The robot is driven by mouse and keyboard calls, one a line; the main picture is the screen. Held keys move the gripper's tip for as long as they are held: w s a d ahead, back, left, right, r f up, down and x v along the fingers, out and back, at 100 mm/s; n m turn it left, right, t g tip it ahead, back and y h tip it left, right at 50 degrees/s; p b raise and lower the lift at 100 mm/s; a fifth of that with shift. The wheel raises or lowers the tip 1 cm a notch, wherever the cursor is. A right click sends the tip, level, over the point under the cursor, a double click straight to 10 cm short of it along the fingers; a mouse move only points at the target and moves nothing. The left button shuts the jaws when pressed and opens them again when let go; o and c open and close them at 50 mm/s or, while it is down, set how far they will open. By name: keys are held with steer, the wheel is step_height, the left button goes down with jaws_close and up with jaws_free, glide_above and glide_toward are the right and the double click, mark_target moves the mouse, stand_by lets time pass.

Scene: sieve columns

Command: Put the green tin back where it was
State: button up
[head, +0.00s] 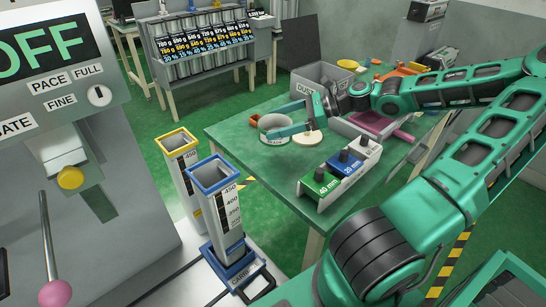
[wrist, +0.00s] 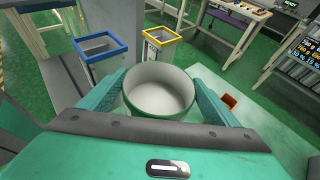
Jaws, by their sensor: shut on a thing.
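The green tin (head: 274,127) is a round, open-topped can with a pale inside, a green rim and a label on its side. It is at the left part of the green table (head: 238,136) in the head view. My gripper (head: 284,128) is shut on it, one finger on each side. In the wrist view the tin (wrist: 160,94) sits between the fingers of my gripper (wrist: 160,88), and its inside looks empty. I cannot tell whether its base touches the table. A cream disc (head: 308,138) lies just right of the tin.
A grey bin (head: 322,78) and a tray with a pink thing (head: 378,127) are behind. Yellow-rimmed (head: 177,142) and blue-rimmed (head: 214,175) columns stand left of the table. Its left corner is clear.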

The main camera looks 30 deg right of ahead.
steer(key=shift+f, duration=4.65)
steer(key=o, duration=1.4)
steer(key=shift+c, duration=0.2)
steer(key=v, duration=1.2)
steer(key=shift+f, duration=0.1)
